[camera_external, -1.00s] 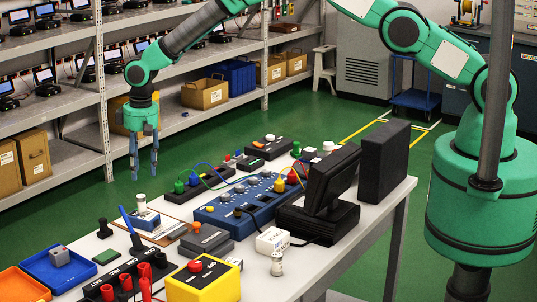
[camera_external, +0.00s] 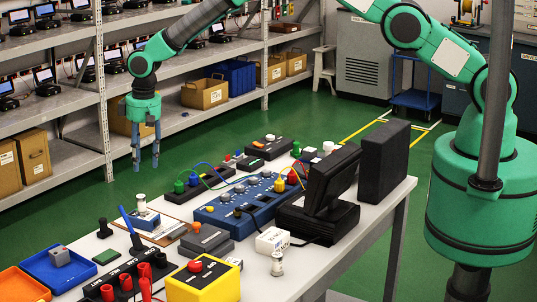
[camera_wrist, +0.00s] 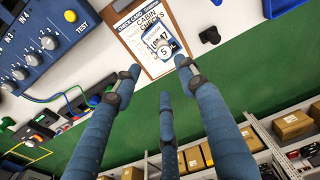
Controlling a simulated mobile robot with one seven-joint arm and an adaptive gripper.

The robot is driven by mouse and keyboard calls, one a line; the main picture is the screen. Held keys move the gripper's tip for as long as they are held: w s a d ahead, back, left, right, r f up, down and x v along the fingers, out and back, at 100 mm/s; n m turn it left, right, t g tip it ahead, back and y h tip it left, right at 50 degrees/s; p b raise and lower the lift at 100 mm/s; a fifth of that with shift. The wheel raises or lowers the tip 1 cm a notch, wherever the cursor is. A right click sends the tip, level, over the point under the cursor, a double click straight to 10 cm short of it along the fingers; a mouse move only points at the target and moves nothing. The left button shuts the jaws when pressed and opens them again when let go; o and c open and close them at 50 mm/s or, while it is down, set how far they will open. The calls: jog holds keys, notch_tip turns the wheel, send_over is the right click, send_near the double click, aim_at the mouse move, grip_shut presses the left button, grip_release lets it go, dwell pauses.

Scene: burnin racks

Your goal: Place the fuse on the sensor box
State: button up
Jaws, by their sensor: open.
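My gripper (camera_external: 146,166) is open and empty, hanging fingers down beyond the far left edge of the bench; its spread fingers also show in the wrist view (camera_wrist: 158,78). A small clear cylinder with pale ends (camera_external: 141,203), likely a fuse, stands upright on a blue-and-white box (camera_external: 148,219). In the wrist view its round top reads 5 (camera_wrist: 165,47), over the box on a clipboard. A similar cylinder (camera_external: 277,264) stands on the bench near the front edge. A small white box (camera_external: 272,241) is behind it.
The bench holds a blue test panel (camera_external: 240,210) with cables, a monitor (camera_external: 333,178), a yellow box with a red button (camera_external: 205,284) and a blue tray (camera_external: 45,274). The clipboard (camera_wrist: 127,26) lies near the far edge. Shelves (camera_external: 180,140) stand beyond green floor.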

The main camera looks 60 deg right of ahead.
jog(key=s+d+r, duration=0.2)
jog(key=d+r, duration=0.2)
jog(key=r, duration=0.3)
jog(key=s+d+r+t, duration=0.15)
jog(key=d+r, duration=0.25)
jog(key=r, duration=0.4)
jog(key=s+d+r, duration=0.2)
jog(key=d+r, duration=0.2)
jog(key=r, duration=0.3)
jog(key=s+d+r+m, duration=0.1)
jog(key=s+d+r, duration=1.05)
jog(key=r, duration=0.35)
jog(key=s+d+r+t, duration=0.1)
jog(key=s+d+r, duration=0.35)
jog(key=s, duration=0.45)
jog(key=s+d+r+t, duration=0.1)
jog(key=s+d+r, duration=0.3)
jog(key=s, duration=0.5)
jog(key=s+d+f, duration=0.2)
jog(key=s+d, duration=0.1)
jog(key=s, duration=0.7)
jog(key=s+d+f+m+t, duration=0.1)
jog(key=s+d+f, duration=0.1)
jog(key=s, duration=0.8)
jog(key=shift+s+d+f, duration=0.3)
jog(key=shift+d, duration=0.55)
jog(key=shift+f, duration=0.1)
